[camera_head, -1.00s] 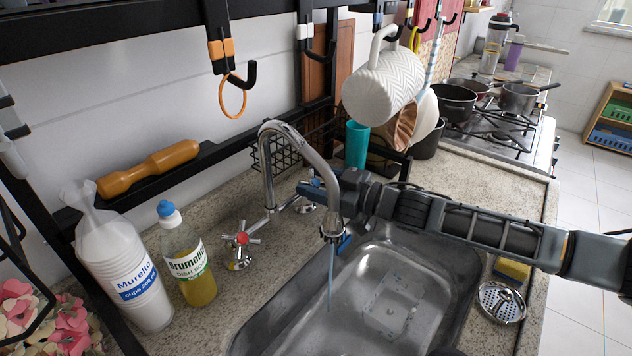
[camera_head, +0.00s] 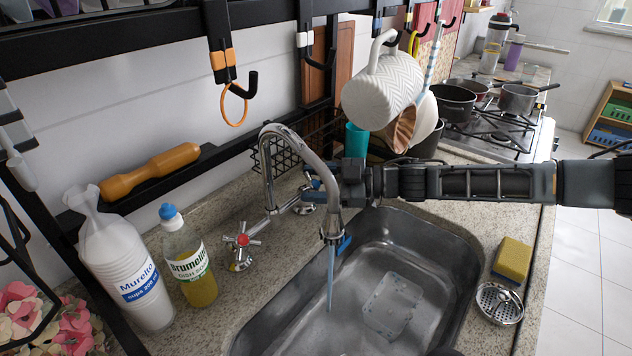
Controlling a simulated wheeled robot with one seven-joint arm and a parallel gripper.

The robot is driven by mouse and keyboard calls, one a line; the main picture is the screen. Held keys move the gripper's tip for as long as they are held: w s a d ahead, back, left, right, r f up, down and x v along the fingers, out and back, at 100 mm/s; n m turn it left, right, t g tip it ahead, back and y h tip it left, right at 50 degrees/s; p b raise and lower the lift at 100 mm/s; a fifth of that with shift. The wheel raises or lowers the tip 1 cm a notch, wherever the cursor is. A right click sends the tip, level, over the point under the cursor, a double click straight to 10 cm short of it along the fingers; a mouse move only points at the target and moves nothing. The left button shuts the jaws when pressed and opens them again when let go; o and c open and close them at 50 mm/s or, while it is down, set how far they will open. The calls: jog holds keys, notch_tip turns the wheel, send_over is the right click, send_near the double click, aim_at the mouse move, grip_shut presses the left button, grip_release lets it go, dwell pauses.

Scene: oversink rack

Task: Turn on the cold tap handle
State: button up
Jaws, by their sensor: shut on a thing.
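The chrome tap has a tall curved spout (camera_head: 272,165) over the sink. Water (camera_head: 330,278) runs from its outlet into the basin. The left handle (camera_head: 241,241) has a red centre. The right, cold handle (camera_head: 307,205) is mostly hidden by my gripper and the spout. My gripper (camera_head: 318,192) reaches in from the right, behind the downward part of the spout, with blue fingertips at the cold handle. It is shut on that handle, though the contact itself is largely hidden.
The steel sink (camera_head: 455,260) lies below my arm. A dish soap bottle (camera_head: 190,262) and stacked cups (camera_head: 125,265) stand left of the tap. A patterned mug (camera_head: 380,95) hangs above my arm. A yellow sponge (camera_head: 512,260) and strainer (camera_head: 500,303) lie right of the sink.

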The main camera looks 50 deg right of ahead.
jog(key=shift+a+f+n+g+y, duration=0.1)
jog(key=shift+f+n+g+y, duration=0.25)
jog(key=shift+n+g, duration=0.3)
jog(key=shift+r+n, duration=0.1)
jog(key=shift+n, duration=0.15)
jog(key=o, duration=1.2)
jog(key=shift+r, duration=0.1)
jog(key=b+v, duration=0.1)
jog(key=v, duration=0.6)
jog(key=shift+s+d, duration=0.35)
jog(key=shift+c, duration=0.4)
